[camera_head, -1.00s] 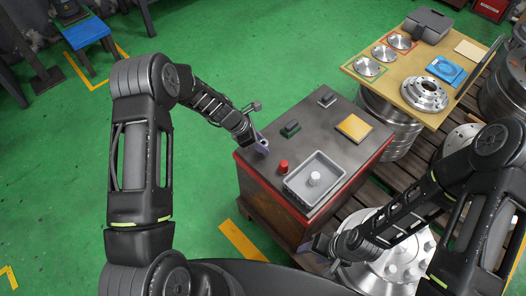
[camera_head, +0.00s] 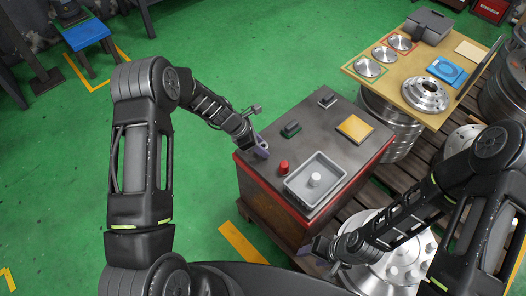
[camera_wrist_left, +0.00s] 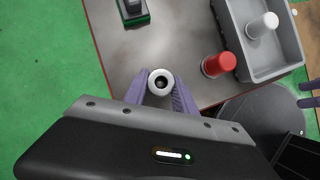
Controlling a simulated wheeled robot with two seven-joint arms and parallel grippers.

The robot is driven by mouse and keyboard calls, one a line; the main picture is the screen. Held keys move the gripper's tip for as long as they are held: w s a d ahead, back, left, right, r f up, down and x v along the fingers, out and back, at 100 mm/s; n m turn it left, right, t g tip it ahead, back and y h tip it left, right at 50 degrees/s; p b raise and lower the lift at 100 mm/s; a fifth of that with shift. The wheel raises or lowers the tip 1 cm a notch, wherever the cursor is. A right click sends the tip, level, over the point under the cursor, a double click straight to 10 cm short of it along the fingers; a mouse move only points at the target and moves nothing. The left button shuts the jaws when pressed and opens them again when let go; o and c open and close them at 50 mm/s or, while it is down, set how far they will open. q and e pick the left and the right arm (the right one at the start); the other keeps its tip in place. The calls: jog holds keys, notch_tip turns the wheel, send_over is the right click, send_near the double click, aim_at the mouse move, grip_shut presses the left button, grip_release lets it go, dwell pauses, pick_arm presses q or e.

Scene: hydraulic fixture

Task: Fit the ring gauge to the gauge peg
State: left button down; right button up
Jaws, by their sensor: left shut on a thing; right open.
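My left gripper (camera_head: 261,151) is shut on a pale ring with a dark round hole, the ring gauge (camera_wrist_left: 161,82), held between the purple fingertips. It is over the left part of the dark grey bench top. I cannot tell for sure which is the gauge peg. The ring is apart from both. In the left wrist view the red cylinder (camera_wrist_left: 219,65) and white peg (camera_wrist_left: 262,25) lie right of the ring. My right gripper (camera_head: 319,249) is open and empty beside the bench's front.
A green-and-black block (camera_head: 290,129), a dark block (camera_head: 327,98) and a yellow pad (camera_head: 354,128) are on the bench. A wooden table (camera_head: 392,88) with metal discs and a flanged part stands at the back right.

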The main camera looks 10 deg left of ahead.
pick_arm(q)
jog(key=shift+s+f, duration=0.1)
jog(key=shift+f, duration=0.15)
dwell(0.3)
jog(key=c, duration=1.3)
grip_release()
jog(key=o, duration=0.4)
jog(key=shift+s+d+f, duration=0.1)
jog(key=shift+s+f, duration=0.05)
jog(key=v, duration=0.5)
jog(key=w+v, duration=0.1)
jog(key=v, duration=0.2)
jog(key=shift+r, duration=0.3)
jog(key=shift+a, duration=0.2)
